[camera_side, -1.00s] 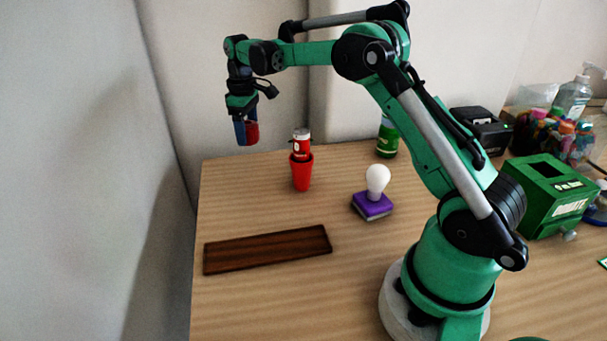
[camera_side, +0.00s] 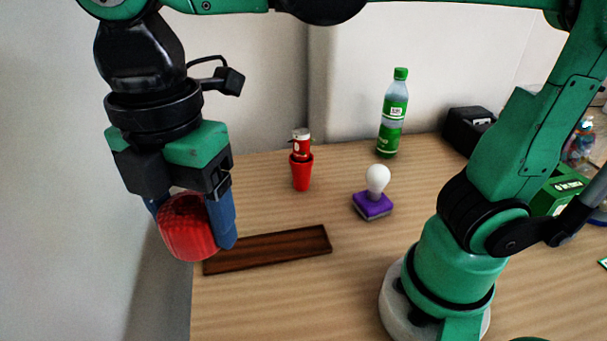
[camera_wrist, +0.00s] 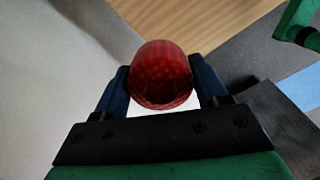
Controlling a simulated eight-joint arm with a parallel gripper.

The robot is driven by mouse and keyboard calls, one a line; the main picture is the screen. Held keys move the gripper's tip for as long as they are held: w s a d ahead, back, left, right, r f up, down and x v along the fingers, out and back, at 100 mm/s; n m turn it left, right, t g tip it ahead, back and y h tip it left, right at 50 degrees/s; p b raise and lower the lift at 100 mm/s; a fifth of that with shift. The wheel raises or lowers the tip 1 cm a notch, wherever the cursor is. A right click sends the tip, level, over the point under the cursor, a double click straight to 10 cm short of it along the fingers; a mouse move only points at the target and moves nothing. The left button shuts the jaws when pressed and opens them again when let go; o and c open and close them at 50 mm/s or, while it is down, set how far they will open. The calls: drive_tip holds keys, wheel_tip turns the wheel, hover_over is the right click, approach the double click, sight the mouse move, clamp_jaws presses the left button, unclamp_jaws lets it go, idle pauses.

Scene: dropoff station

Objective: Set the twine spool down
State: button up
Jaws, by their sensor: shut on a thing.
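The twine spool (camera_side: 186,226) is a rounded red thing between the blue fingers of my gripper (camera_side: 192,225). In the side view it hangs in the air at the left, overlapping the left end of a dark wooden board (camera_side: 280,249) in the picture. In the wrist view the red spool (camera_wrist: 161,76) sits between both fingertips of my gripper (camera_wrist: 160,82), with a finger against each side. My gripper is shut on it. The spool's far side is hidden.
A red cup (camera_side: 301,176) holds a red-and-white item. A white bulb (camera_side: 377,178) stands on a purple block (camera_side: 372,207). Behind are a green-labelled bottle (camera_side: 393,115) and a black box (camera_side: 470,130). A green box (camera_side: 556,193) is at right. The wooden board's top is bare.

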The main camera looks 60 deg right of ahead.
drive_tip(key=shift+n, duration=0.8)
drive_tip(key=s+f, duration=0.1)
drive_tip(key=f, duration=0.4)
drive_tip(key=s+f, duration=0.1)
drive_tip(key=f, duration=0.4)
drive_tip(key=s+f, duration=0.1)
drive_tip(key=f, duration=0.4)
drive_tip(key=shift+a+f, duration=0.1)
drive_tip(key=shift+a, duration=0.2)
drive_tip(key=shift+f, duration=2.45)
drive_tip(key=shift+f, duration=0.15)
drive_tip(key=o, duration=1.3)
drive_tip(key=shift+c, duration=0.2)
